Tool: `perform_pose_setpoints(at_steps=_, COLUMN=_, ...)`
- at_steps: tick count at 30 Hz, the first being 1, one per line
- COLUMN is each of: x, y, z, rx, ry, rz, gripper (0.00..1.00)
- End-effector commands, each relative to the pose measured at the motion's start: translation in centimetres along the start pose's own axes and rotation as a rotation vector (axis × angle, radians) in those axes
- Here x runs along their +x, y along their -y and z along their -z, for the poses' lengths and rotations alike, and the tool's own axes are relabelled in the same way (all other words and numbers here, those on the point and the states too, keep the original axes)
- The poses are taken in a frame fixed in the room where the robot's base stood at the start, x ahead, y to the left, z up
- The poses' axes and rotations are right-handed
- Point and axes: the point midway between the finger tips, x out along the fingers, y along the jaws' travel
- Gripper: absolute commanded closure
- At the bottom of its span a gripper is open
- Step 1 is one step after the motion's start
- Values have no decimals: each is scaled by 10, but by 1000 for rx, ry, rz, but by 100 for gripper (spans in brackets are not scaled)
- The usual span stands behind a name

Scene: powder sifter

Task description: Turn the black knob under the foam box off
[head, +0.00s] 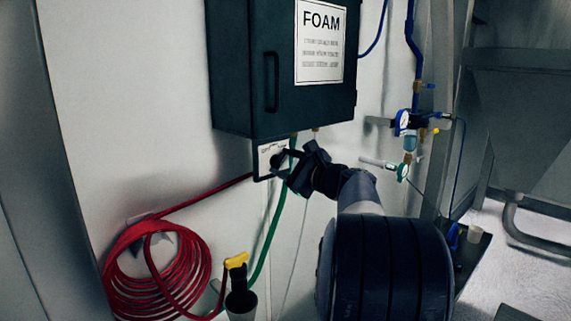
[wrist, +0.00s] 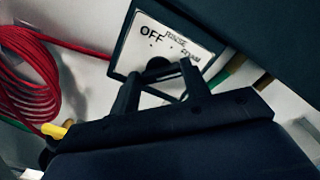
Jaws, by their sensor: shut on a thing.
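The foam box (head: 235,85) is a dark cabinet on the wall with a white FOAM label. Under it is a small plate (head: 266,149) with the black knob (head: 277,160). In the wrist view the plate (wrist: 182,38) reads OFF, RINSE and FOAM, and the knob (wrist: 158,66) shows partly between the fingers. My gripper (head: 287,165) reaches the knob from the lower right. In the wrist view my gripper (wrist: 160,78) has one finger on each side of the knob and is shut on it. The fingers hide part of the knob, so I cannot tell its pointer's direction.
A red coiled hose (head: 155,265) hangs on the wall at lower left. A green hose (head: 272,225) runs down beside the plate. A yellow-topped nozzle (head: 237,262) sits in a holder below. A gauge and valve assembly (head: 404,125) is to the right.

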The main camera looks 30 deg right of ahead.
Motion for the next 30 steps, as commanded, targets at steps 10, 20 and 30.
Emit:
perform_pose_setpoints(at_steps=10, x=0, y=-1, z=1, rx=-6, ry=0, rz=0, gripper=79)
perform_pose_setpoints(at_steps=20, x=0, y=-4, z=3, rx=-136, ry=2, rz=2, gripper=79)
perform_pose_setpoints(at_steps=30, x=0, y=-8, z=4, rx=-436, ry=1, rz=2, gripper=79)
